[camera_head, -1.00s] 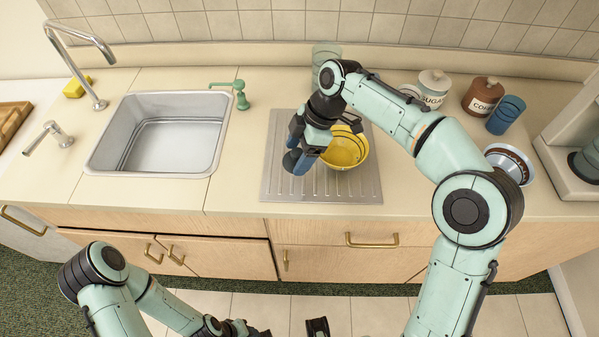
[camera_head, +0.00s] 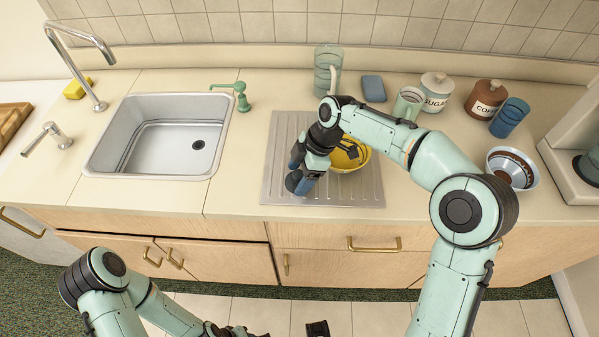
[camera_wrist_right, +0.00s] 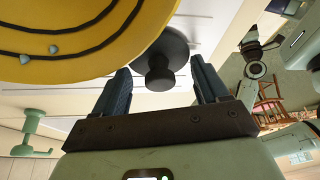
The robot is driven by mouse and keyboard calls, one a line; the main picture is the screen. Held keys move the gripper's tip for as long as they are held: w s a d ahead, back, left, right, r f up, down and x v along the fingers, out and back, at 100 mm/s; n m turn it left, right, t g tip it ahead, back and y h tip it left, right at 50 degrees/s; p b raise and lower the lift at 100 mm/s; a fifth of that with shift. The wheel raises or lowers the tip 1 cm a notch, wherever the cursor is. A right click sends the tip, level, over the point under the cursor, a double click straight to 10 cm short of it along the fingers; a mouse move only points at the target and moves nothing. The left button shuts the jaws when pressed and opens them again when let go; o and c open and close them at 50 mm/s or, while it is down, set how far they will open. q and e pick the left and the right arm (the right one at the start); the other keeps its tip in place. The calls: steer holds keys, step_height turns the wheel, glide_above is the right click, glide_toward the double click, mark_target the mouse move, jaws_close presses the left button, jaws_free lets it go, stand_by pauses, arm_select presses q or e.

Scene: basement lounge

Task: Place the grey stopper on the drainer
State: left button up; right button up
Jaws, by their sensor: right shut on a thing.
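The drainer (camera_head: 350,198) is a grooved metal board on the counter, right of the sink. My right gripper (camera_head: 298,172) is low over the drainer's left half, left of the yellow bowl. It is shut on the grey stopper (camera_wrist_right: 160,55), a dark disc with a knob, which sits between the blue fingers in the right wrist view. In the head view the fingers and hand mostly hide the stopper. I cannot tell whether it touches the drainer. My left gripper (camera_head: 240,330) is partly cut off at the bottom edge, away from the counter.
The yellow bowl (camera_head: 352,160) stands on the drainer close beside my right gripper. The sink (camera_head: 150,170) with its drain hole lies to the left. The drainer's front strip is clear.

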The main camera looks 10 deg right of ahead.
steer(key=o, duration=1)
steer(key=shift+o, duration=0.2)
steer(key=shift+r, duration=0.1)
steer(key=shift+d+r, duration=0.1)
steer(key=shift+r, duration=0.25)
steer(key=p+v, duration=0.2)
steer(key=v, duration=0.9)
steer(key=shift+r, duration=0.2)
steer(key=shift+s+f, duration=0.1)
